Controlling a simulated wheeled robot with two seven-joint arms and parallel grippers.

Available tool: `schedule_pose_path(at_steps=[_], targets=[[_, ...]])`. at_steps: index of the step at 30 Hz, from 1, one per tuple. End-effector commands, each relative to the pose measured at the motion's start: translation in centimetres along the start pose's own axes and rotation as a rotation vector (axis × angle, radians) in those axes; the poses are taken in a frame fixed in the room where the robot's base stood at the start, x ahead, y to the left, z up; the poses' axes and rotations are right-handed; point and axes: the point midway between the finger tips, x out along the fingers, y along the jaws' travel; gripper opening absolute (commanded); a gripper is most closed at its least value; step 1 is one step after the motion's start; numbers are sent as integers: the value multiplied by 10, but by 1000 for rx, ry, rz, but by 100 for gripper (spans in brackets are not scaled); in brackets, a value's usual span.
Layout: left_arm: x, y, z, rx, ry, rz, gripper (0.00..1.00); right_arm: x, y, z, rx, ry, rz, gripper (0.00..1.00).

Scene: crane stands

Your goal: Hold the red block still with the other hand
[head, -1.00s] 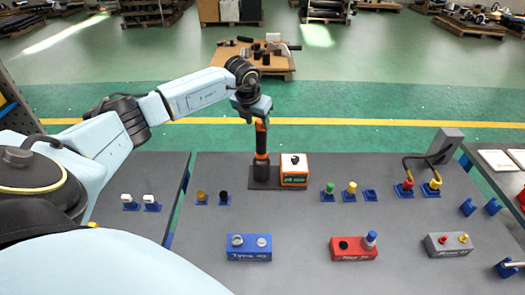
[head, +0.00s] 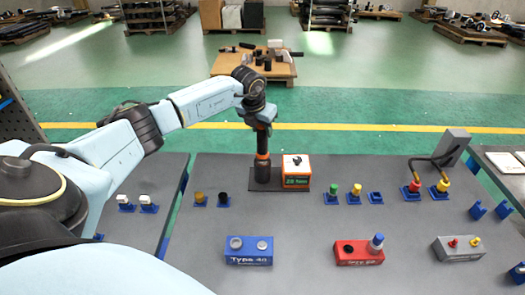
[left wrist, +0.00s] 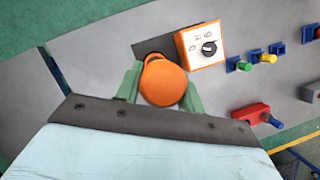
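My left gripper (head: 261,124) is at the top of the upright black-and-orange tool, well behind and left of the red block. In the left wrist view the tool's round orange end (left wrist: 162,82) lies between my green fingers; whether they press on it I cannot tell. No gripper touches the red block. My right gripper is in neither view.
An orange box with a dial (head: 296,172) stands right beside the tool. A blue block (head: 249,251) and a grey block (head: 458,249) flank the red one, with bare table between. Several small blue holders with coloured plugs stand behind them.

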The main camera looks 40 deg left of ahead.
Motion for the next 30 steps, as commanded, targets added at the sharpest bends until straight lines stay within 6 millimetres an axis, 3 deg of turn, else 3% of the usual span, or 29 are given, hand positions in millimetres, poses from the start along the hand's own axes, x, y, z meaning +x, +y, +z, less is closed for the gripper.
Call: schedule_pose_path(at_steps=[1, 6, 30], targets=[[0, 0, 0, 0, 0, 0, 18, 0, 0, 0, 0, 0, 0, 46], [-2, 0, 2, -1, -6, -1, 0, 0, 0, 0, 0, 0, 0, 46], [-29, 0, 12, -1, -6, 0, 0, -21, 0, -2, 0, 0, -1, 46]])
